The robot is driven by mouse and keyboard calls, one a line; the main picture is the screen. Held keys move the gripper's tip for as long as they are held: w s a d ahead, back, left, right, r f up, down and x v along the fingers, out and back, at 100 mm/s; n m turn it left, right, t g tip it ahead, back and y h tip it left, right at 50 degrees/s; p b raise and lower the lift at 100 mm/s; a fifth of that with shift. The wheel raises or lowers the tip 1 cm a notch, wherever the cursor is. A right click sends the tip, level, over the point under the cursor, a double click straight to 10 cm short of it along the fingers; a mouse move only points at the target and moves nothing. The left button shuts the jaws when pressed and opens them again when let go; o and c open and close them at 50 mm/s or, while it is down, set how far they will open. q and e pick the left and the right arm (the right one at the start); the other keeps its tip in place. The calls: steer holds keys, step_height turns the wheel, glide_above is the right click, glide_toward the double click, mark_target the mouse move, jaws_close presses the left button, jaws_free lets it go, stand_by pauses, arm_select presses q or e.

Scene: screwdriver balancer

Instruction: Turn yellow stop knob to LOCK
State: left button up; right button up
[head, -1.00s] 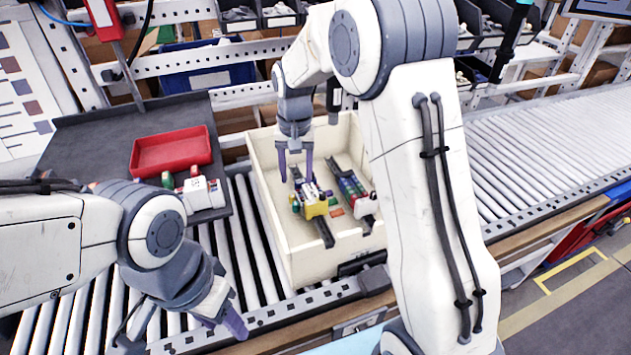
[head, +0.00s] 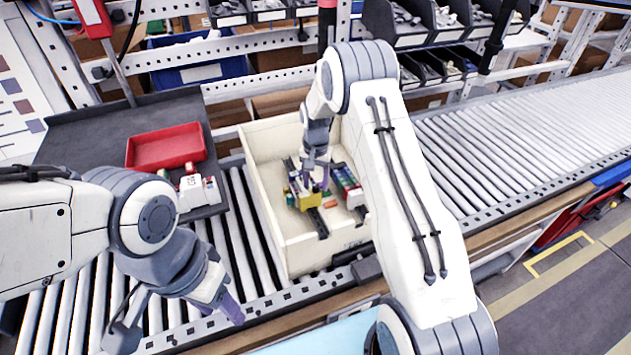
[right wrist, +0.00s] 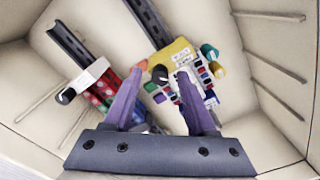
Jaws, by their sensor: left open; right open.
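A yellow block (head: 306,199) with a white label is part of a rail-mounted assembly inside the cream bin. In the right wrist view the yellow block (right wrist: 172,58) has a small black knob (right wrist: 160,73) at its near edge, between my fingertips. My right gripper (right wrist: 160,76) is open, its purple fingers either side of the knob; I cannot tell whether they touch it. In the head view my right gripper (head: 317,180) is low over the assembly. The knob's marking is too small to read. My left gripper (head: 230,307) is over the conveyor's front edge, away from the bin.
The cream bin (head: 270,235) has tall walls around the assemblies. A second rail assembly with red and white parts (right wrist: 100,82) lies beside the first. A red tray (head: 166,147) and a white device (head: 190,192) rest on the dark shelf at left. Rollers lie both sides.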

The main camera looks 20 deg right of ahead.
steer(key=shift+f, duration=0.4)
jaws_close()
